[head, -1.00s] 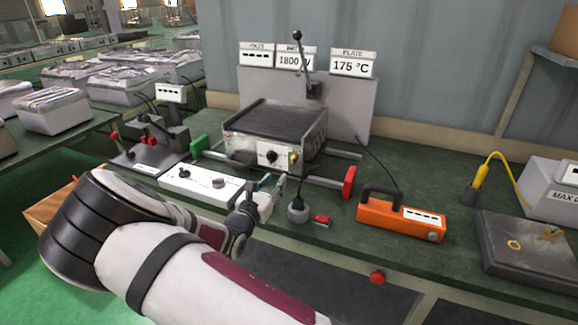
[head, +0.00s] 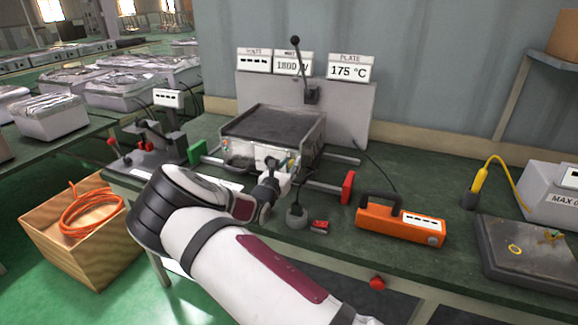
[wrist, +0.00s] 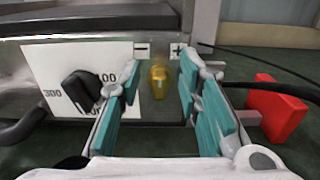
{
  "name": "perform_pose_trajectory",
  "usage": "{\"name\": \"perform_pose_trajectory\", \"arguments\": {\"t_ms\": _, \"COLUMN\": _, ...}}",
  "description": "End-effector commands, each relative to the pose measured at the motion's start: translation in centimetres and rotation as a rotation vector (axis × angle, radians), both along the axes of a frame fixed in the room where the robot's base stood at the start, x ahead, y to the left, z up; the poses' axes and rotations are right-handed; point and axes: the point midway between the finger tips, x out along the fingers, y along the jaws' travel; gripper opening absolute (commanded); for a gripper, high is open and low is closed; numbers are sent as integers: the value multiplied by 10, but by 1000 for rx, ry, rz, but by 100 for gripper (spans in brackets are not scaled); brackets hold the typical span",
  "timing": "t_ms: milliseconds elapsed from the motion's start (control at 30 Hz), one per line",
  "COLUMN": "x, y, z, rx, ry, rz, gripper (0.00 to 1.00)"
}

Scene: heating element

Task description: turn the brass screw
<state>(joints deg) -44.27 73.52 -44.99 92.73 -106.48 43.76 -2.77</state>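The brass screw (wrist: 158,82) is on the front panel of the grey hot-plate box (head: 262,140), just below the "-" and "+" marks. In the wrist view my gripper (wrist: 158,85) is open, with one teal-padded finger to the left of the screw and one to the right. The fingers appear apart from the screw, and I cannot tell how far in front of it they are. In the head view my gripper (head: 275,170) is in front of the box's panel and hides part of it, including most of the screw's area.
A black dial (wrist: 82,92) sits on the white scale left of the screw. A red block (head: 347,187) is on the right and a green block (head: 196,152) on the left. A grey round item (head: 297,216) and an orange case (head: 400,222) stand on the bench.

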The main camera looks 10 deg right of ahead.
Motion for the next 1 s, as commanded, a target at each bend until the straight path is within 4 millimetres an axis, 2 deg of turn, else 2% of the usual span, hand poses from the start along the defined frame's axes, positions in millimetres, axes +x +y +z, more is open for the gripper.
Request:
{"name": "perform_pose_trajectory", "arguments": {"t_ms": 233, "x": 0, "y": 0, "z": 0, "rx": 0, "ry": 0, "rz": 0, "gripper": 29}}
{"name": "perform_pose_trajectory", "arguments": {"t_ms": 367, "x": 0, "y": 0, "z": 0, "rx": 0, "ry": 0, "rz": 0, "gripper": 0}}
{"name": "perform_pose_trajectory", "arguments": {"t_ms": 733, "x": 0, "y": 0, "z": 1, "rx": 24, "ry": -18, "rz": 0, "gripper": 0}}
{"name": "perform_pose_trajectory", "arguments": {"t_ms": 1000, "x": -2, "y": -2, "z": 2, "rx": 144, "ry": -103, "rz": 0, "gripper": 0}}
